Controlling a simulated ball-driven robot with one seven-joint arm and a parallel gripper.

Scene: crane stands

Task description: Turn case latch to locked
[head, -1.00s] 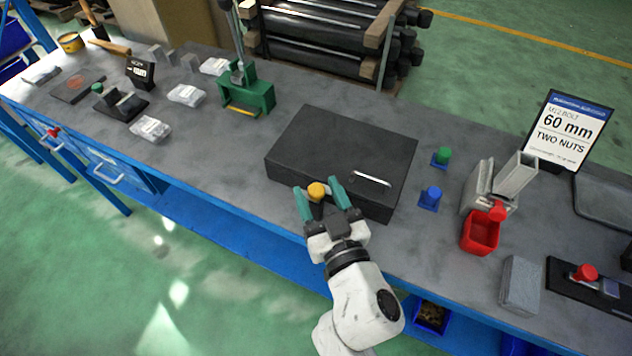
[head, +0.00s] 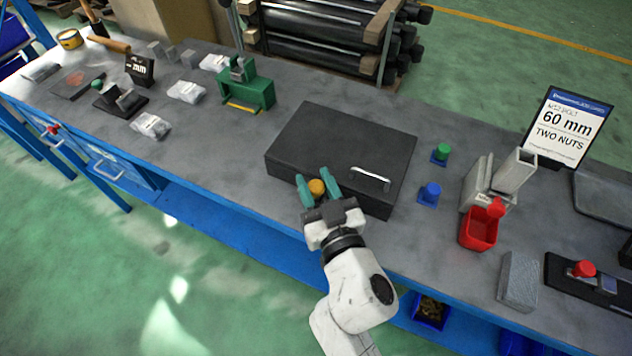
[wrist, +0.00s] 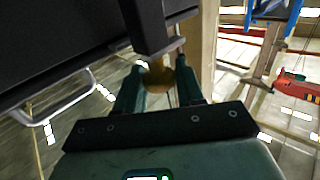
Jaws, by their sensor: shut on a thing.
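In the wrist view the yellow knob (wrist: 158,78) shows between the fingers, beneath a dark bar (wrist: 150,28) on the case. The contact faces of the fingers and the latch's own position are hard to make out.
A green fixture (head: 250,90) and several clear bags stand to the left. The bench strip left of the case is clear.

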